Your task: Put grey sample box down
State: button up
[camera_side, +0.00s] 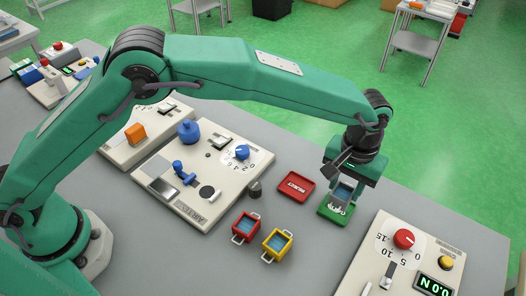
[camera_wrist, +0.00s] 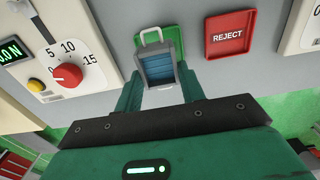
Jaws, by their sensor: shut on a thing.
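My gripper (camera_side: 343,190) is shut on the grey sample box (camera_wrist: 158,68), which has a blue inside and a pale handle. The two green fingers (camera_wrist: 160,92) sit on either side of the box in the wrist view. The box (camera_side: 342,193) is over the green tray (camera_side: 327,212) in the side view, partly hidden by the gripper. White lettering on the tray is partly covered. I cannot tell whether the box touches the tray.
A red REJECT tray (camera_side: 296,187) lies empty to the left of the green tray. A red box (camera_side: 246,228) and a yellow box (camera_side: 277,244) stand in front. A panel with a red knob (camera_side: 404,239) is at the right; another panel (camera_side: 200,205) is at the left.

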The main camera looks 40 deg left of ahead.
aim_at(342, 195)
jog(key=shift+w+a+f, duration=0.1)
jog(key=shift+w+f, duration=0.05)
jog(key=shift+w, duration=0.15)
jog(key=shift+f, duration=2)
jog(key=shift+f, duration=0.15)
jog(key=o, duration=1.1)
jog(key=shift+c, duration=0.2)
notch_tip(342, 195, up, 12)
jog(key=shift+r, duration=0.2)
